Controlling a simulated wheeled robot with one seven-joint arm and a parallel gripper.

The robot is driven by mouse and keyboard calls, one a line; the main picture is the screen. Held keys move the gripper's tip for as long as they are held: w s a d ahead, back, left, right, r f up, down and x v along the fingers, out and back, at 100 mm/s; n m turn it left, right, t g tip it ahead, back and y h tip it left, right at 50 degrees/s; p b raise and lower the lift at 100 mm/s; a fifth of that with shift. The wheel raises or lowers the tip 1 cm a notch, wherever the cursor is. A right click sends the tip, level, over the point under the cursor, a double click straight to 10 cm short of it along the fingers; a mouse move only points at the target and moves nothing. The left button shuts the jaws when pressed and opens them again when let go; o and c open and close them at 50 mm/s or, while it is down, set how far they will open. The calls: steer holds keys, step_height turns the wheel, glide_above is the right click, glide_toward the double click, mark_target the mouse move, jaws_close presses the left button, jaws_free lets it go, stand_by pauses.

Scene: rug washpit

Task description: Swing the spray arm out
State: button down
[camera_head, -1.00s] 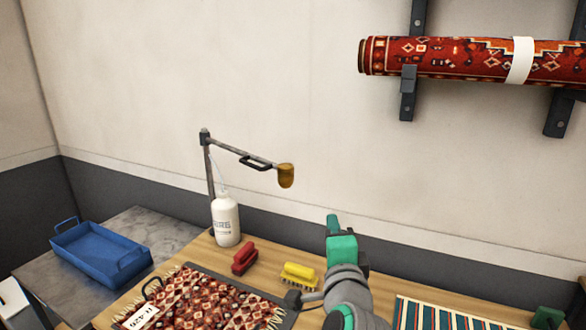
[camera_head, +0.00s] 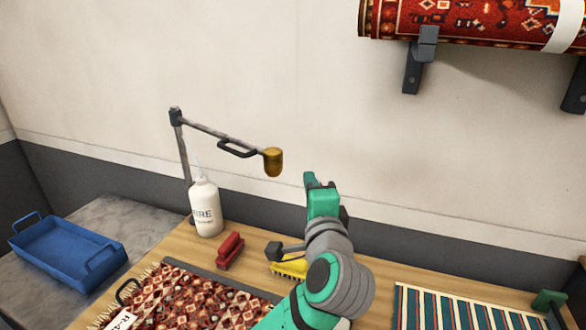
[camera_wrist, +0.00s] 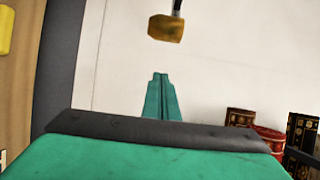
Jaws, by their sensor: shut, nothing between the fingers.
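The spray arm (camera_head: 215,134) is a thin grey bar on an upright post (camera_head: 183,155) at the back left of the table. It reaches to the right and carries a black loop handle (camera_head: 237,149) under it. A brass-coloured spray head (camera_head: 273,162) hangs at its free end, and it also shows at the top of the wrist view (camera_wrist: 166,28). My green gripper (camera_head: 310,180) is raised to the right of the spray head and apart from it. Its fingers (camera_wrist: 161,78) are together and empty in the wrist view.
A white bottle (camera_head: 206,209) stands by the post. A red brush (camera_head: 230,250) and a yellow brush (camera_head: 289,266), partly hidden by my arm, lie on the table. Patterned rug (camera_head: 190,300), striped rug (camera_head: 460,310) and blue tray (camera_head: 70,255) lie around. A rolled rug (camera_head: 470,22) hangs on wall brackets.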

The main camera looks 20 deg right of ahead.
steer(key=w+a, duration=0.2)
steer(key=w, duration=0.7)
stand_by(0.4)
